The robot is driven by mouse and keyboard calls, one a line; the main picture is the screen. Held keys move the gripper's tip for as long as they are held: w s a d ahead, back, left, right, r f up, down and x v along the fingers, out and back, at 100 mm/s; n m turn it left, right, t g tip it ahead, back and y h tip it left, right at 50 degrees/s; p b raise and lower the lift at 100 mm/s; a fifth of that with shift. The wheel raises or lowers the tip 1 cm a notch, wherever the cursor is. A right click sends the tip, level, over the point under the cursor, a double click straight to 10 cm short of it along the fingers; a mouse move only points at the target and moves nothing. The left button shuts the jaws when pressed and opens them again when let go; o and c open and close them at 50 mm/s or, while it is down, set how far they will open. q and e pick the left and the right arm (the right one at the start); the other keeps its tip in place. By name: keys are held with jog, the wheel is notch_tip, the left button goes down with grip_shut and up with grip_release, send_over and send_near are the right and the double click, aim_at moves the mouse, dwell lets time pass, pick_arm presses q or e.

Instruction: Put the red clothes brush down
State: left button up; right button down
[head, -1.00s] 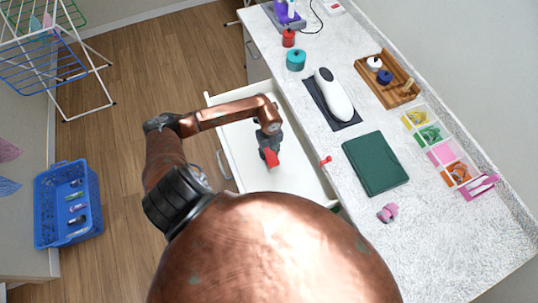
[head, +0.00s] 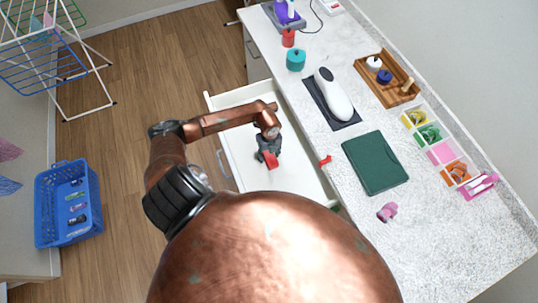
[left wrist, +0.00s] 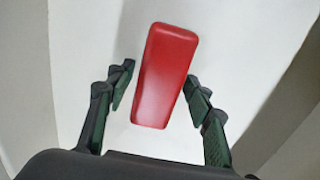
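The red clothes brush (left wrist: 165,75) lies in the white open drawer, seen in the left wrist view as a red block with rounded edges. It also shows in the head view (head: 271,161), partly covered by my left gripper (head: 269,153). In the left wrist view my left gripper (left wrist: 160,102) is open, with one finger on each side of the brush and a gap visible on both sides. The brush looks to rest on the drawer floor (head: 300,178), though its underside is hidden. My right gripper is not in view.
The drawer's walls surround the gripper. The counter to the right holds a green book (head: 375,162), a white device on a dark mat (head: 348,124), a wooden tray (head: 404,98) and a pink item (head: 387,212). A small red piece (head: 325,160) sits by the counter edge.

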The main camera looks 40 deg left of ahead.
aim_at(269, 154)
pick_arm(q)
jog(key=shift+o, duration=0.4)
jog(key=shift+r, duration=0.1)
notch_tip(269, 154, up, 12)
dwell(0.3)
jog(key=shift+r, duration=0.1)
